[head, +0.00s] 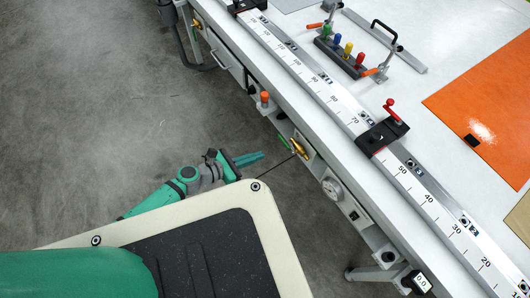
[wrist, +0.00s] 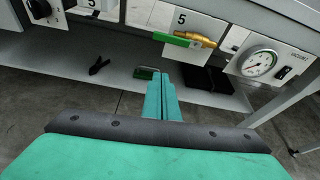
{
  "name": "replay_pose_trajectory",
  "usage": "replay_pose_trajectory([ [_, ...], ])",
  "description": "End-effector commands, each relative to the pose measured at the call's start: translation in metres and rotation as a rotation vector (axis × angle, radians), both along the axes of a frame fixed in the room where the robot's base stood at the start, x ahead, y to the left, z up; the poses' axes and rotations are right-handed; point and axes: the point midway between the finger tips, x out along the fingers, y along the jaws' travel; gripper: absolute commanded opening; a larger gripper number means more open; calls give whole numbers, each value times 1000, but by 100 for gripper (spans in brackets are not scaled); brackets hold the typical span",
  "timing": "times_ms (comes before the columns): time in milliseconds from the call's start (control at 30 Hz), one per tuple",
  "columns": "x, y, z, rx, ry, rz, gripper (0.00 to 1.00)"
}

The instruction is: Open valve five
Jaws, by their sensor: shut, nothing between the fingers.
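Valve five is a brass valve (wrist: 204,40) with a green lever (wrist: 172,40), on a white plate marked 5 (wrist: 180,19) at the top of the wrist view. The lever points left, roughly along the brass body. In the head view the brass valve (head: 299,148) sits on the table's front side, with its green lever (head: 283,142) partly visible. My gripper (wrist: 161,72) is shut and empty, below and in front of the valve, apart from the lever. In the head view my gripper (head: 262,155) points right toward the table front.
A round gauge (wrist: 259,63) is right of the valve; it also shows in the head view (head: 332,187). An orange-topped knob (head: 264,98) is farther left along the front. A lower shelf (wrist: 120,80) holds a black clamp (wrist: 98,66) and a dark item (wrist: 207,83). Floor (head: 110,110) is clear left.

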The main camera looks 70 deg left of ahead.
Motion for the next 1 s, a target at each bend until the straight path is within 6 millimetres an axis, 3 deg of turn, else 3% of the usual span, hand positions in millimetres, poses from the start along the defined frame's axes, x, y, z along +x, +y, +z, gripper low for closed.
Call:
replay_pose_trajectory([
  [200, -11, -2, 5, -36, -9, 13, 0],
  [367, -12, -2, 15, -241, -57, 90, 0],
  [1000, -12, -1, 71, -1594, -360, 537, 0],
])
